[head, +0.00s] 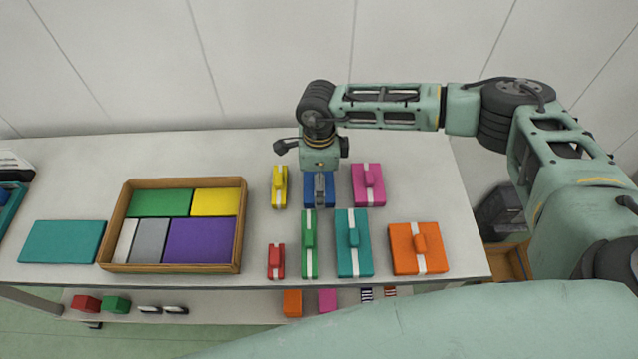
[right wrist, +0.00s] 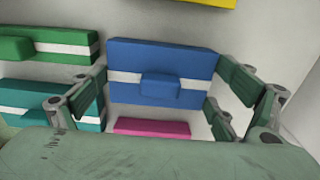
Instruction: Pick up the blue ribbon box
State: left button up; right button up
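The blue ribbon box (head: 311,202) lies on the white table in the back row, between a yellow and a pink box. My right gripper (head: 319,188) is directly above it and hides part of it. In the right wrist view the blue box (right wrist: 135,62) shows its white ribbon and small blue knob. The right gripper (right wrist: 161,78) is open there, with its fingers spread near the box's two ends. I cannot tell whether they touch it. My left gripper is in no view.
Close by are the yellow box (head: 279,195), pink box (head: 362,197), green box (head: 310,260), teal box (head: 348,263), red box (head: 276,270) and orange box (head: 402,265). A wooden tray (head: 240,255) of coloured blocks and a teal slab (head: 62,241) lie left.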

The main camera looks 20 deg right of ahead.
jog(key=c, duration=1)
jog(key=shift+r, duration=0.15)
